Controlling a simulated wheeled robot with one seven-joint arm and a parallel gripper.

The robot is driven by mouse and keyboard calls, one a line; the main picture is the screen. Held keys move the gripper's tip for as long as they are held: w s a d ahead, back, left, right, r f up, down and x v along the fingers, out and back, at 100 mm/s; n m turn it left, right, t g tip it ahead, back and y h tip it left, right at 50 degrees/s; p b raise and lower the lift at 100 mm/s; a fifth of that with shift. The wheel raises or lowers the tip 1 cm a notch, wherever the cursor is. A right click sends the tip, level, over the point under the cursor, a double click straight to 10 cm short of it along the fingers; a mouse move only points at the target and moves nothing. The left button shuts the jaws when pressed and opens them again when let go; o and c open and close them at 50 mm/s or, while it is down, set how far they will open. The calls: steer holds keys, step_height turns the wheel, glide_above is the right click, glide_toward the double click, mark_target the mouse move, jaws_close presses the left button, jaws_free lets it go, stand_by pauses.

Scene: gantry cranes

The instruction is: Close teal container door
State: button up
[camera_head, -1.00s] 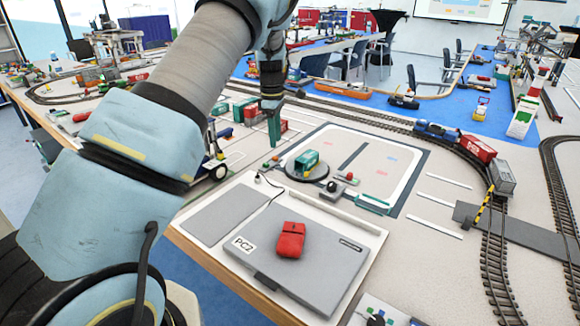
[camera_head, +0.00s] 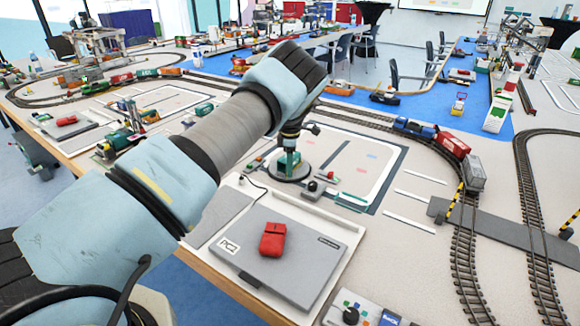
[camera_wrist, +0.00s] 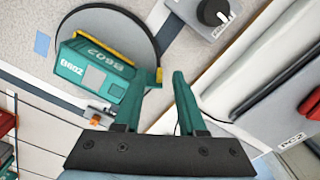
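The teal container (camera_wrist: 98,78), marked 6602 with yellow edging, sits on a round grey turntable (camera_wrist: 143,38) in the wrist view. Its near right end lies by my left fingertip, with a small yellow edge (camera_wrist: 158,75) there; whether that is the door, and how far the door stands open, I cannot tell. My gripper (camera_wrist: 166,78) has two teal fingers apart with nothing visible between them. I cannot tell whether the left finger touches the container. In the head view the container (camera_head: 287,165) is partly hidden below my wrist, on the turntable (camera_head: 293,176).
A control box with a black knob (camera_wrist: 213,12) stands beside the turntable. A grey laptop-like PC2 panel (camera_head: 285,255) with a red object (camera_head: 272,240) lies nearer. Rail track with wagons (camera_head: 452,145) runs at the right. The white-outlined mat (camera_head: 370,165) is mostly bare.

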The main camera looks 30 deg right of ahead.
steer(key=shift+f, duration=0.8)
steer(key=shift+c, duration=0.2)
jaws_close()
